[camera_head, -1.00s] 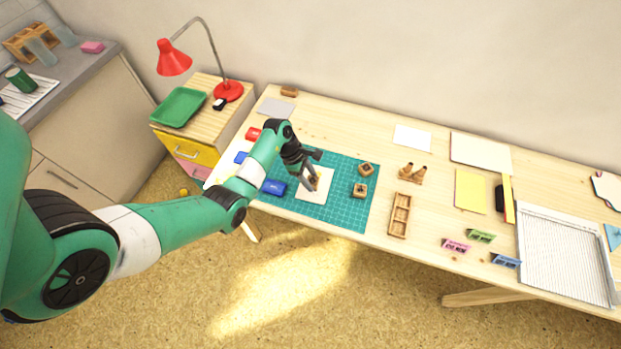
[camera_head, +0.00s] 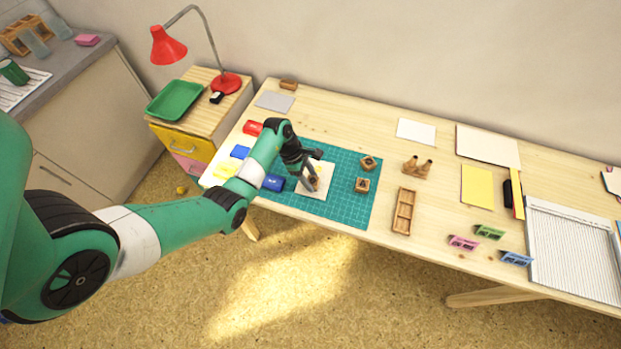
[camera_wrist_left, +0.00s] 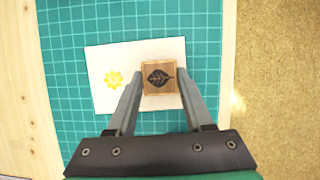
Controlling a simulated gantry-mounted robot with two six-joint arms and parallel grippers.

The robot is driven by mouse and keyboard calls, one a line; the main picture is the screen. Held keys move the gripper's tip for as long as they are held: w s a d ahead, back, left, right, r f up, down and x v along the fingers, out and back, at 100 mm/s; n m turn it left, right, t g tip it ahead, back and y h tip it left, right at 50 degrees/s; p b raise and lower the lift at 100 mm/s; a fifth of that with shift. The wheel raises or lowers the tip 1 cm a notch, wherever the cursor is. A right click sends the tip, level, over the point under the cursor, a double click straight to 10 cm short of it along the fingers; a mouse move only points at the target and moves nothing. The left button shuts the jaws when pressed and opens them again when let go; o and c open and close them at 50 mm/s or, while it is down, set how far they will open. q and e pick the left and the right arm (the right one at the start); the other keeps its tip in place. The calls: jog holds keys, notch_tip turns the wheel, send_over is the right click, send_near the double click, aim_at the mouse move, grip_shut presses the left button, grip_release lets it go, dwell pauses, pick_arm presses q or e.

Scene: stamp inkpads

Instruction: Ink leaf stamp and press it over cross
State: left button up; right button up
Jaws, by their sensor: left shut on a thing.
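My left gripper (camera_head: 309,184) is shut on the leaf stamp (camera_wrist_left: 159,78), a small wooden block with a dark leaf picture on its top. In the left wrist view the stamp lies between the two fingers, over the right half of a white card (camera_wrist_left: 110,58). A yellow sun-like print (camera_wrist_left: 114,78) shows on the card's left half. The card (camera_head: 327,170) lies on the green cutting mat (camera_head: 349,205). No cross shows; the stamp covers part of the card. I cannot tell whether the stamp touches the card. My right gripper is out of view.
Two other wooden stamps stand on the mat's right, one far (camera_head: 368,163) and one near (camera_head: 362,185). A wooden tray (camera_head: 403,211) stands right of the mat.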

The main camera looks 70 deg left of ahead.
pick_arm(q)
jog(key=shift+f+b, duration=0.4)
jog(key=shift+f, duration=0.15)
dwell(0.4)
jog(key=shift+f, duration=0.1)
dwell(1.4)
jog(key=shift+p, duration=0.35)
jog(key=shift+s+r+p, duration=0.1)
jog(key=shift+r+p, duration=0.4)
jog(key=shift+r, duration=0.2)
notch_tip(320, 180, up, 6)
jog(key=p, duration=0.6)
jog(key=shift+f+p, duration=0.2)
jog(key=shift+p, duration=0.1)
jog(key=shift+f, duration=0.1)
